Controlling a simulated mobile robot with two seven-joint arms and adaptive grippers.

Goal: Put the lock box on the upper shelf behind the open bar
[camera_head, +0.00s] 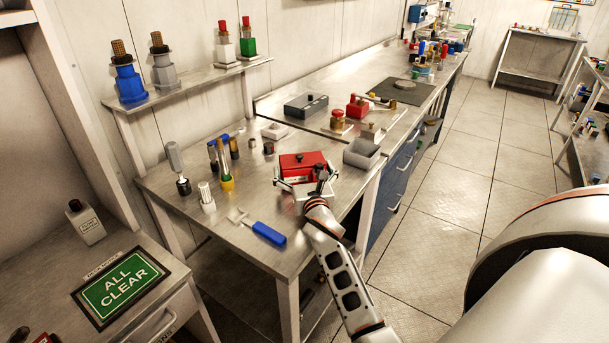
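A red box with a black knob on its lid, which looks like the lock box (303,160), is on the steel workbench (252,200). My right gripper (307,183) is at the near side of the box. Its fingers are spread wider than the box, one toward each side; I cannot tell whether they touch it. A raised wall shelf (185,86) stands behind the bench at upper left and may be the upper shelf. I cannot make out an open bar on it. My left gripper is not in view.
Blue and grey fittings (128,82) and red and green ones stand on the raised shelf. An ALL CLEAR sign (122,287) lies at lower left.

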